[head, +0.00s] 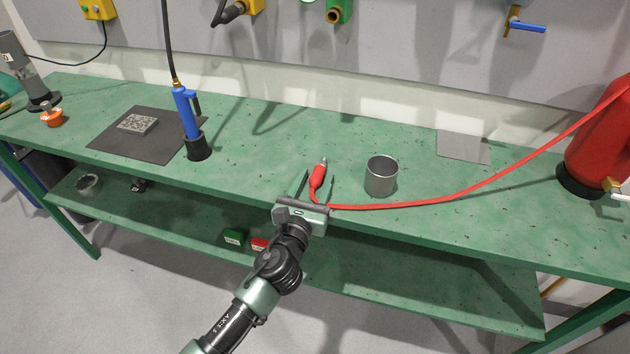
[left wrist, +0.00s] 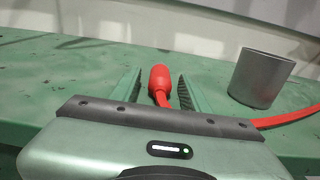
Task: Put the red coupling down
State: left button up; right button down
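The red coupling (head: 318,177), with a metal tip, is at the end of a red hose near the front edge of the green bench. It appears to lie on the bench top, pointing away from me. My left gripper (head: 317,180) is open, with one finger on each side of the coupling. In the left wrist view the coupling (left wrist: 160,80) sits between the fingers, with a gap on both sides. My right gripper is not in view.
A grey metal cup (head: 381,177) stands just right of the left gripper. The red hose (head: 450,199) runs right to a red tank (head: 597,145). A blue tool (head: 187,113) stands at the left beside a dark mat (head: 112,150). A grey plate (head: 463,147) lies at the back right.

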pick_arm(q)
jog(key=shift+s+r, duration=0.1)
jog(key=v, duration=1.1)
jog(key=shift+s, duration=0.35)
jog(key=shift+a, duration=0.15)
